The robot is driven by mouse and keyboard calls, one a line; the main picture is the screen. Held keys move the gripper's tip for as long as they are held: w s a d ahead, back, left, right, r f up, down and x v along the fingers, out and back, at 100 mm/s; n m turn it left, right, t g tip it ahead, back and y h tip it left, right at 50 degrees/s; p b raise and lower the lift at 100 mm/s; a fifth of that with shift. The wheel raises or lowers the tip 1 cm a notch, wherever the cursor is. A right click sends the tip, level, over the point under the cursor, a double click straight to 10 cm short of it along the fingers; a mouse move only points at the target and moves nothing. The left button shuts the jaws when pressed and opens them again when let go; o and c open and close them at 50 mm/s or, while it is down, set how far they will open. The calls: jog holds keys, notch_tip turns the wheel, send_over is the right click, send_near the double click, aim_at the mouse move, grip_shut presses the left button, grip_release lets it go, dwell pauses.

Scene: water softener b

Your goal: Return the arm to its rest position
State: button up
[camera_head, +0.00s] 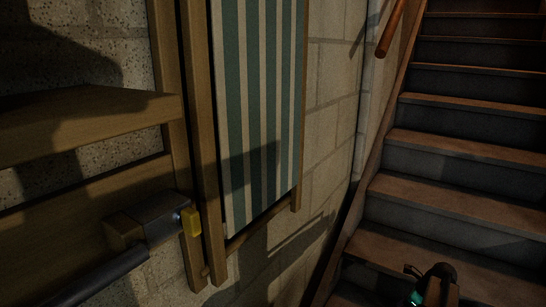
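A dark rounded piece with a brown side and a teal spot (432,287) shows at the bottom right edge, over the lowest stairs. A dark tube (100,277) comes in from the bottom left and ends at a brown and grey block with a yellow tip (190,222). The tip is in front of the wooden frame at the left; whether it touches the frame is unclear. I cannot tell which of these pieces belong to my arm. No pair of gripper fingers can be made out, and no held thing shows.
A wooden frame with green and white striped cloth (262,105) stands by the block wall (330,100). A wooden shelf or bench (85,122) is at the left. A staircase (450,150) rises at the right, with a wooden handrail (391,28) above. Deep shadow hides the lower floor.

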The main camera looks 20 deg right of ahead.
jog(key=w+a+n+g+y+p, duration=0.1)
jog(key=w+a+n+g+p, duration=0.3)
jog(key=a, duration=0.8)
jog(key=s+a+n+t+p, duration=0.1)
jog(key=a+p, duration=0.4)
jog(key=a, duration=0.7)
jog(key=w+a+n+g+y+p, duration=0.1)
jog(key=w+a+n+g+p, duration=0.3)
jog(key=a, duration=0.8)
jog(key=s+a+r+n+g+h+p, duration=0.2)
jog(key=s+a+n+p, duration=0.9)
jog(key=s+a, duration=0.7)
jog(key=s+d+n+h+p, duration=0.1)
jog(key=s+n, duration=0.4)
jog(key=n, duration=0.6)
jog(key=shift+s+d+r+n+h, duration=0.3)
jog(key=shift+s+d+r+h, duration=0.25)
jog(key=shift+d, duration=0.3)
jog(key=shift+w+f, duration=0.1)
jog(key=shift+w, duration=0.05)
